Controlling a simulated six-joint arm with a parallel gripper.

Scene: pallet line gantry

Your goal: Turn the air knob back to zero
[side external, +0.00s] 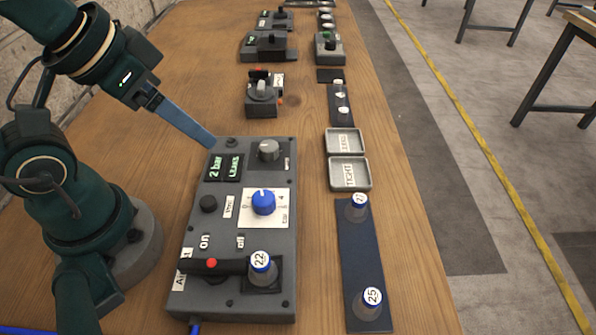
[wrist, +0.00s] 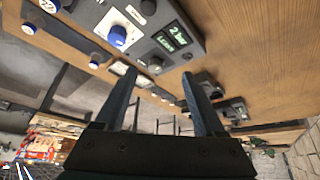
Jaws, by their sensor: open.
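The blue knob (side external: 263,202) sits on a white dial card on the grey control panel (side external: 215,295), with 0 at its left and 4 at its right. Its white mark points roughly up, between them. A display (side external: 224,167) above it reads 2 bar. The knob also shows in the wrist view (wrist: 117,37). My gripper (side external: 210,141) is near the panel's upper left corner, apart from the knob; its fingers overlap in this view. In the wrist view my gripper (wrist: 160,74) is open, with nothing between its fingers.
A lever with a red dot (side external: 212,264) and a piece marked 22 (side external: 261,265) are on the panel's front part. A grey knob (side external: 268,150) is at its upper right. Trays (side external: 368,174) and a dark strip (side external: 361,250) with numbered pieces stand right. More devices lie behind.

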